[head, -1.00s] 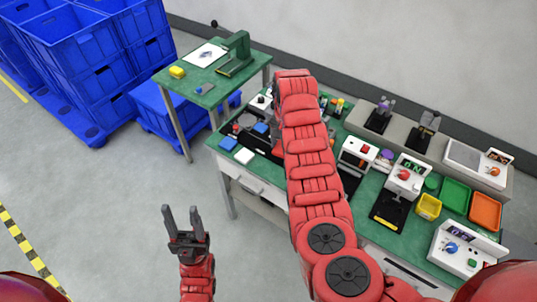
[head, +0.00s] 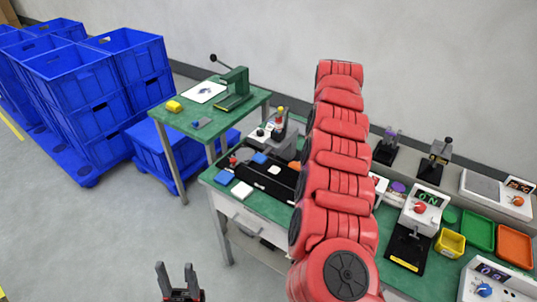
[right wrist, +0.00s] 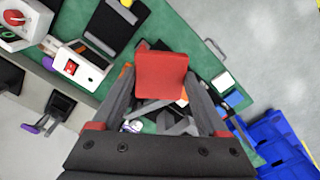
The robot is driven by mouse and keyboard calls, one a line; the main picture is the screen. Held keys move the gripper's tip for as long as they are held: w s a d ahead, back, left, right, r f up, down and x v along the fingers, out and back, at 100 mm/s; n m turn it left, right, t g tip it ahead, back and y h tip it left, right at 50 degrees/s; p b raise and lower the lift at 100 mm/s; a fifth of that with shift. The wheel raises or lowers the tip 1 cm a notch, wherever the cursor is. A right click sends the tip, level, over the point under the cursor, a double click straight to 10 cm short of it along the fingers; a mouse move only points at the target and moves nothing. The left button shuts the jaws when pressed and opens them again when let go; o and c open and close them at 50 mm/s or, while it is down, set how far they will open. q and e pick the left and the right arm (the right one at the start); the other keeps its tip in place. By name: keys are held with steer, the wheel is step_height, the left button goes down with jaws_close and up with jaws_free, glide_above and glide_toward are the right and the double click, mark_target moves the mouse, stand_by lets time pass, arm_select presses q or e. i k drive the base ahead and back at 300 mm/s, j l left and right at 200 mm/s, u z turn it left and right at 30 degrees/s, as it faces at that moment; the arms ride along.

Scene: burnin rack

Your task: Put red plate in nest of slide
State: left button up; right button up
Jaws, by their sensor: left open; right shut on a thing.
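A red plate (right wrist: 161,75) is held between the fingers of my right gripper (right wrist: 162,92) in the right wrist view. In the head view my right arm hides that gripper and the plate. A long black track (head: 262,177), which looks like the slide, lies on the green bench at its left part, with a small white patch on it. I cannot make out its nest clearly. My left gripper (head: 177,277) is open and empty, low in the head view over the floor, away from the bench.
A blue plate (head: 224,177) and a white plate (head: 242,189) lie at the left edge of the green bench (head: 388,268). Instruments, black fixtures and yellow, green and orange trays fill its right part. A small green table (head: 228,119) and stacked blue crates (head: 110,90) stand left.

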mark_target(246, 153)
steer(key=i+l, duration=0.1)
steer(key=i, duration=0.4)
steer(key=i+u, duration=0.1)
steer(key=i, duration=0.4)
steer(key=l, duration=0.1)
